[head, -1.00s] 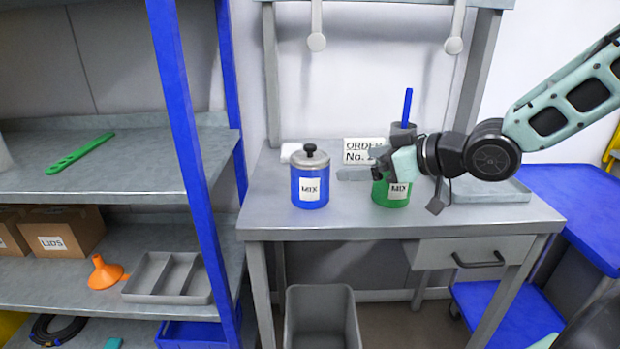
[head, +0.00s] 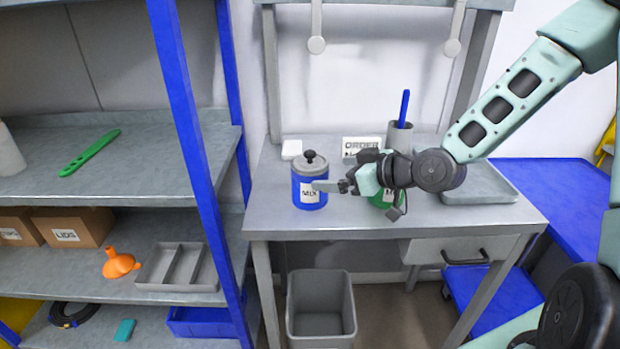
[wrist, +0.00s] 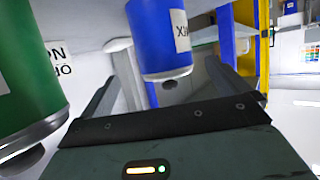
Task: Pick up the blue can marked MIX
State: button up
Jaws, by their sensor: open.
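The blue can (head: 309,190) has a grey lid with a black knob and a white label reading MIX. It stands upright on the grey workbench (head: 290,225). In the wrist view the picture is upside down; the blue can (wrist: 160,35) shows ahead between the spread, empty fingers. Whether a finger touches it I cannot tell. A green can (head: 382,200), partly hidden behind my gripper, also shows in the wrist view (wrist: 25,80).
A grey tray (head: 480,195) lies to the right. A blue shelf post (head: 190,140) rises left of the bench. A grey bin (head: 320,305) stands below.

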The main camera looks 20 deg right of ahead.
aim_at(310, 174)
jog(key=x, duration=0.3)
jog(key=shift+d, duration=0.1)
jog(key=x, duration=0.4)
jog(key=shift+s+a+p, duration=0.25)
jog(key=shift+a+p, duration=0.1)
jog(key=shift+p, duration=0.05)
jog(key=shift+w+a+f, duration=0.25)
jog(key=shift+w+f, duration=0.05)
jog(key=shift+w, duration=0.15)
jog(key=shift+r, duration=0.1)
jog(key=c, duration=1.3)
